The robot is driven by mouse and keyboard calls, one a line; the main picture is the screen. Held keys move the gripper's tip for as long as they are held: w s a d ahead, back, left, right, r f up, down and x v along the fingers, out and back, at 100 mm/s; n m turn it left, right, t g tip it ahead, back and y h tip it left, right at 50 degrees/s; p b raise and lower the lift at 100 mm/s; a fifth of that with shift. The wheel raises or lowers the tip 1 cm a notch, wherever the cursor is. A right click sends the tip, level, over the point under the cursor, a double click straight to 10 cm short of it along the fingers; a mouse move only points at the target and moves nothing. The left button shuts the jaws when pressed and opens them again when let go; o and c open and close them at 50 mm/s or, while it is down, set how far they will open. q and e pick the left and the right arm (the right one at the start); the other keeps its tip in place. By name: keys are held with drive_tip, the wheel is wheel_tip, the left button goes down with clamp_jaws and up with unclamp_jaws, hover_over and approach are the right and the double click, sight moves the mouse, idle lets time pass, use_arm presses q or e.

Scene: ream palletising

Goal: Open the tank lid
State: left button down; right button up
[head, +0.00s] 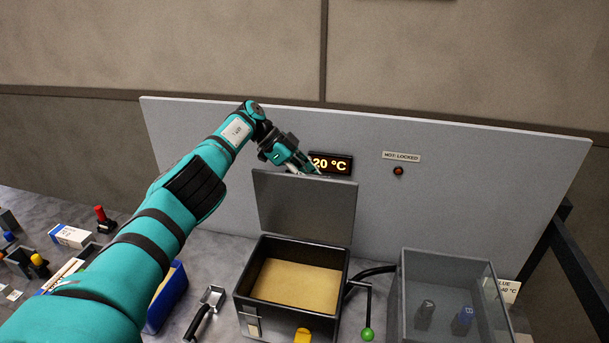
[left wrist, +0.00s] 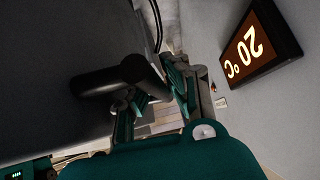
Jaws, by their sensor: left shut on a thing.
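The tank (head: 338,310) is a dark open box with a tan inside, in the lower middle of the head view. Its grey lid (head: 305,208) stands raised, nearly upright, along the tank's back edge. My left gripper (head: 312,171) is at the lid's top edge, on its far side. In the left wrist view my left gripper (left wrist: 155,100) is shut on a dark rounded lid handle (left wrist: 108,78), which sticks out from the lid's dark face (left wrist: 60,45). The exact contact is partly hidden. My right gripper is in neither view.
A display reading 20 °C (head: 337,164) is on the grey back panel (head: 470,190), close to my left gripper. A crank with a green knob (head: 367,334) and a clear-walled box (head: 450,270) stand right of the tank. A scoop (head: 205,312) and blue bin (head: 168,305) lie left.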

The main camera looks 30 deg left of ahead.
use_arm(q)
drive_tip(key=shift+d+r, duration=0.1)
drive_tip(key=shift+r, duration=0.35)
drive_tip(key=c, duration=1.6)
unclamp_jaws()
drive_tip(key=shift+s, duration=0.1)
drive_tip(key=shift+o, duration=0.2)
drive_tip(key=shift+s, duration=0.2)
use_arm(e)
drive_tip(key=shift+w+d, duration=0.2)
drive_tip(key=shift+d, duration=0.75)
use_arm(q)
drive_tip(key=shift+f, duration=0.1)
drive_tip(key=shift+w, duration=0.1)
wheel_tip(320, 180, up, 10)
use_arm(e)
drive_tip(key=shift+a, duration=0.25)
